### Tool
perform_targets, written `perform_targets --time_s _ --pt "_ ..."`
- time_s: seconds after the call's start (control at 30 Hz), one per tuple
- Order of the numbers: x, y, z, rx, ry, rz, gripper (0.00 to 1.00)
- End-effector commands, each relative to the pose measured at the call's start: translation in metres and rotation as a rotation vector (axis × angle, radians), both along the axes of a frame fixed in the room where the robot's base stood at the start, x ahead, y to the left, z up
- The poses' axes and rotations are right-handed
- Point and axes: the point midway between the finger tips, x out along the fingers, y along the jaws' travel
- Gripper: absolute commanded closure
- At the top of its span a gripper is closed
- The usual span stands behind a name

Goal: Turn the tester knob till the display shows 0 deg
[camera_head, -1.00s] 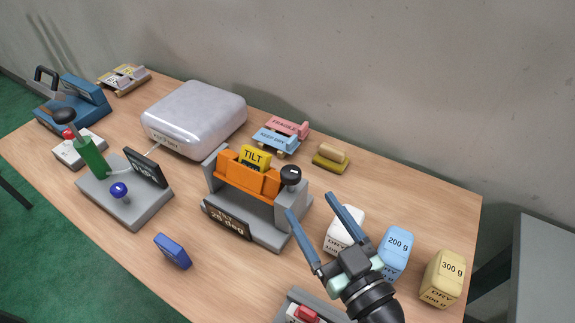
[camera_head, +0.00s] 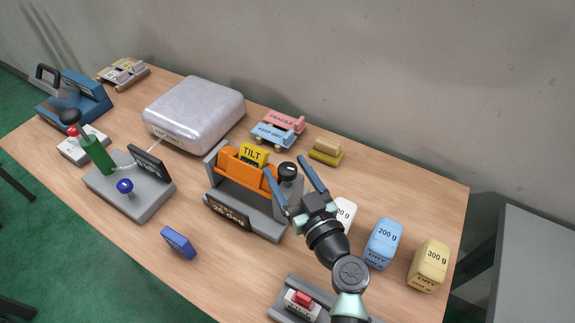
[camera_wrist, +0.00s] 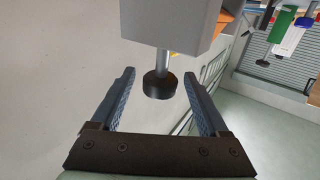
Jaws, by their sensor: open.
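The tilt tester (camera_head: 250,213) is a grey stand with an orange cradle (camera_head: 240,173) and a yellow TILT sign. Its dark front display (camera_head: 228,212) is hard to read at this moment. The black round knob (camera_head: 287,170) sits on the tester's right side. My gripper (camera_head: 287,182) is open at that side, its two blue fingers pointing at the knob. In the wrist view the knob (camera_wrist: 159,85) hangs on a short metal shaft between the open fingers (camera_wrist: 165,92), with gaps on both sides and no visible contact.
White, blue (camera_head: 383,243) and yellow (camera_head: 428,265) weights stand to the right; my gripper partly covers the white one (camera_head: 344,213). A grey device with a red switch (camera_head: 302,299) is at the front. A blue block (camera_head: 179,243) lies front left. A silver case (camera_head: 195,113) stands behind.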

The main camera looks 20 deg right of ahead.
Motion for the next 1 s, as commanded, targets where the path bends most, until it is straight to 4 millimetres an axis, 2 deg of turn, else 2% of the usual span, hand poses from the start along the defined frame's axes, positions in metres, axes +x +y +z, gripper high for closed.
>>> perform_targets --time_s 0.37,0.7,0.8,1.0 --pt "0.0045 0.0005 -0.0001 -0.001 0.000 0.001 0.24" --pt "0.0042 0.0005 -0.0001 -0.001 0.000 0.001 0.85" --pt "0.0042 0.0005 -0.0001 -0.001 0.000 0.001 1.00" --pt "0.0043 0.0010 -0.0009 0.000 0.002 -0.008 1.00"
